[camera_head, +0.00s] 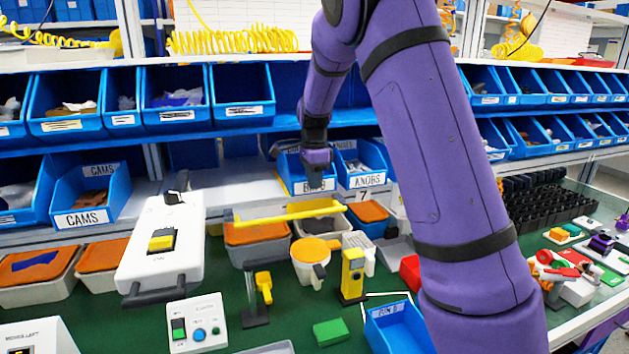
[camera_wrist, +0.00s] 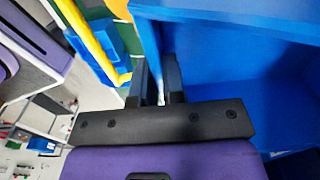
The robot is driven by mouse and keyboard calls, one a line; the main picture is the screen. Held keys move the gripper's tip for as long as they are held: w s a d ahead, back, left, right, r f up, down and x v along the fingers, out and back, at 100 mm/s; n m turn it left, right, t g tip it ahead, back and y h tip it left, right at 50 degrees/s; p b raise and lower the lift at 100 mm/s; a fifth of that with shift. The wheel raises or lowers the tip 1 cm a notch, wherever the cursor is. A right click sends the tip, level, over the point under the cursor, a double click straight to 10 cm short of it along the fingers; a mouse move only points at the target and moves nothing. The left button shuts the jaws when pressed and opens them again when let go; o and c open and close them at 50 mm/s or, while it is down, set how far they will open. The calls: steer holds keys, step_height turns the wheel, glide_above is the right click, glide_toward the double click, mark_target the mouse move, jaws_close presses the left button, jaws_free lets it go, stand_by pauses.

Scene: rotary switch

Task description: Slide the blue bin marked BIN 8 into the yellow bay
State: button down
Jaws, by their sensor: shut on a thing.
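My gripper (camera_head: 317,180) points down at the lower shelf and is shut on the wall of a blue bin (camera_head: 291,165). This bin's white label starts with B, and my gripper hides part of the rest. In the wrist view the fingers (camera_wrist: 160,88) straddle the blue bin's wall (camera_wrist: 152,45), and its open inside (camera_wrist: 230,75) fills the right. A yellow bar (camera_head: 290,212) runs in front of and below the bin; I cannot tell the bay's full outline. A yellow strip (camera_wrist: 100,48) shows left of the fingers, apart from them.
A blue KNOBS bin (camera_head: 361,165) stands close on the right. Trays with orange lids (camera_head: 255,234) sit below. Another blue bin (camera_head: 396,328) with a hard-to-read tag lies on the green table. The white shelf (camera_head: 240,188) left of the held bin is clear.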

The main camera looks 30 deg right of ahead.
steer(key=c, duration=1.1)
jaws_free()
steer(key=shift+r, duration=0.1)
step_height(320, 180, up, 11)
steer(key=shift+f, duration=0.2)
